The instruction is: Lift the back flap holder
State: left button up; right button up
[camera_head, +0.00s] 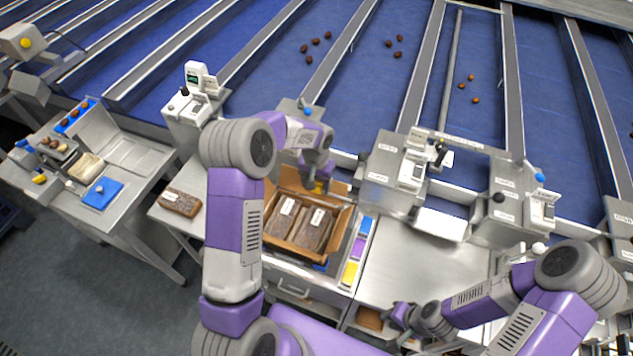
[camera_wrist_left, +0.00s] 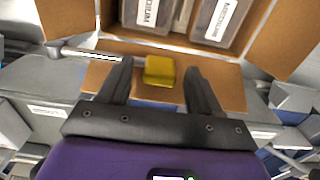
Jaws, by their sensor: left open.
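The back flap holder shows as a yellow block (camera_wrist_left: 159,70) on a metal rod (camera_wrist_left: 85,53) in the left wrist view. The block is over the brown back flap (camera_wrist_left: 110,80) of the open carton. In the head view the yellow block (camera_head: 319,187) is at the carton's back edge, partly covered by my arm. My left gripper (camera_wrist_left: 158,66) is open, with a dark finger on either side of the block; I cannot tell whether they touch it. My right gripper (camera_head: 392,325) hangs low at the lower right, away from the carton; its fingers are unclear.
The carton (camera_head: 286,249) holds dark packs with white labels. A wrapped date block (camera_head: 180,202) lies on the side table to the left. Metal machine housings (camera_head: 395,170) stand right of the carton. The steel worktop (camera_head: 415,265) is largely clear. Blue lanes with dates lie behind.

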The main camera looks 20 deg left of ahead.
pick_arm(q)
grip_shut()
dwell(0.3)
jog(key=shift+r, duration=0.1)
